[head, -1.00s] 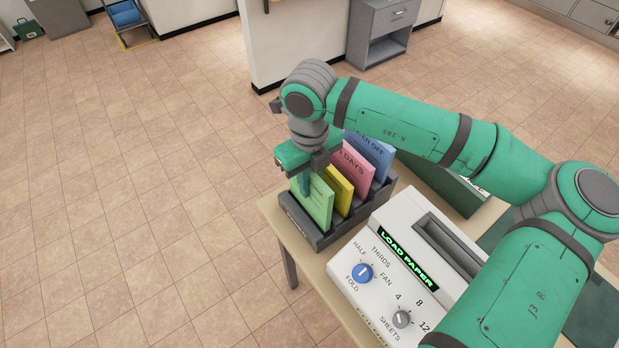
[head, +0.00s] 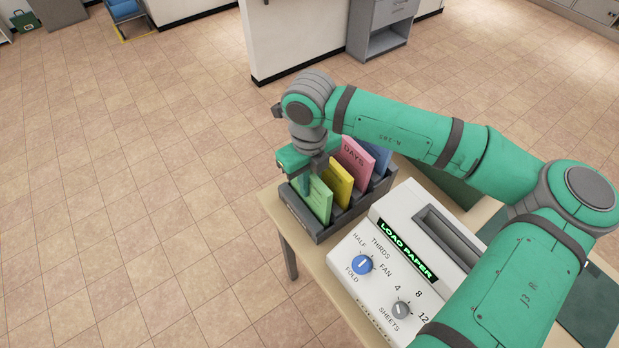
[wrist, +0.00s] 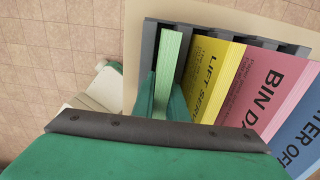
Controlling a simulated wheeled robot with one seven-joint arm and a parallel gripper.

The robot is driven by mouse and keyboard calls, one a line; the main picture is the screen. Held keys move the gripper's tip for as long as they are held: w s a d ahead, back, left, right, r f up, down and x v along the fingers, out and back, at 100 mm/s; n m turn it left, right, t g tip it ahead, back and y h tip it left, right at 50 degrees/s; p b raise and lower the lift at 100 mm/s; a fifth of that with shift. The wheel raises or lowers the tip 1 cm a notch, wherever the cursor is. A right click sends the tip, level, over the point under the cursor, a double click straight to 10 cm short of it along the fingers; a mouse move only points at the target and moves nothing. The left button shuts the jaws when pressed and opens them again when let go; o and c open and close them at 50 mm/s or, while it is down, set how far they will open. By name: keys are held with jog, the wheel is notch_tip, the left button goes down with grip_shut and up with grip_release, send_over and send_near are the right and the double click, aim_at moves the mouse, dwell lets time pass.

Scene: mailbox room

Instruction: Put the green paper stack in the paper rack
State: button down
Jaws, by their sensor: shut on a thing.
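The green paper stack (head: 318,198) stands upright in the front slot of the dark grey paper rack (head: 328,236). It also shows in the wrist view (wrist: 166,70), its far end within the end slot of the rack (wrist: 149,48). My gripper (head: 305,182) is at the top of the green stack, shut on it. In the wrist view my gripper's green fingers (wrist: 163,100) lie on either side of the stack. How deep the stack sits in the slot is hard to tell.
Yellow (head: 339,185), pink (head: 356,161) and blue (head: 376,158) stacks stand in the other rack slots, close beside my gripper. A white folding machine (head: 385,270) stands right of the rack on the wooden table (head: 315,268). Open tiled floor lies to the left.

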jog(key=shift+f, duration=0.8)
jog(key=c, duration=1.7)
grip_release()
jog(key=shift+r, duration=3.5)
jog(key=shift+r, duration=0.1)
